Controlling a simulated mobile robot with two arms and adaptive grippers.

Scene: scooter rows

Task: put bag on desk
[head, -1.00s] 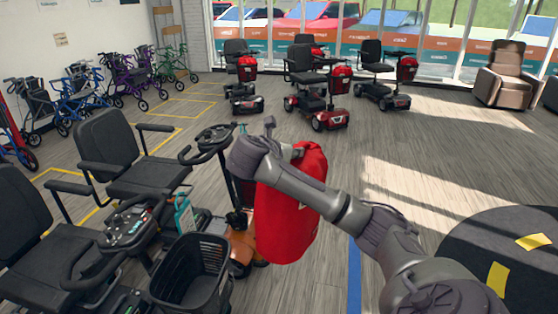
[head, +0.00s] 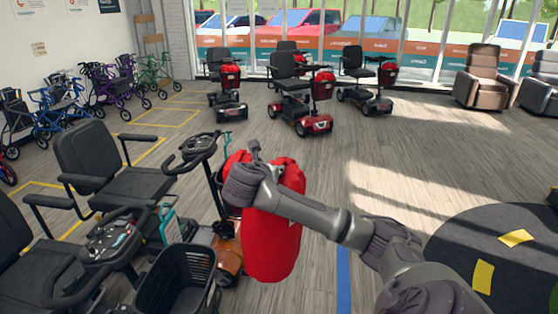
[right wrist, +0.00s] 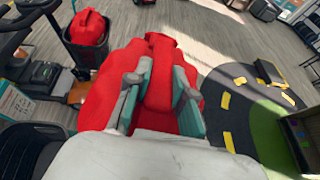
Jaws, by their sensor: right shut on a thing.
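A red bag (head: 272,235) hangs from my right gripper at the centre of the head view. In the right wrist view the bag (right wrist: 97,98) bulges around the two teal-grey fingers of my right gripper (right wrist: 158,98), which are shut on its upper part. The bag hangs above the floor, beside the scooters on the left. My right wrist and forearm cover part of it in the head view. My left gripper is not in view. I see no clear desk in these frames.
Scooters with black seats (head: 92,150) and a black basket (head: 178,285) stand close on the left. A second red bag (right wrist: 88,27) sits in a basket in the wrist view. Armchairs (head: 482,76) stand at the back right. The grey floor (head: 375,150) ahead is open.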

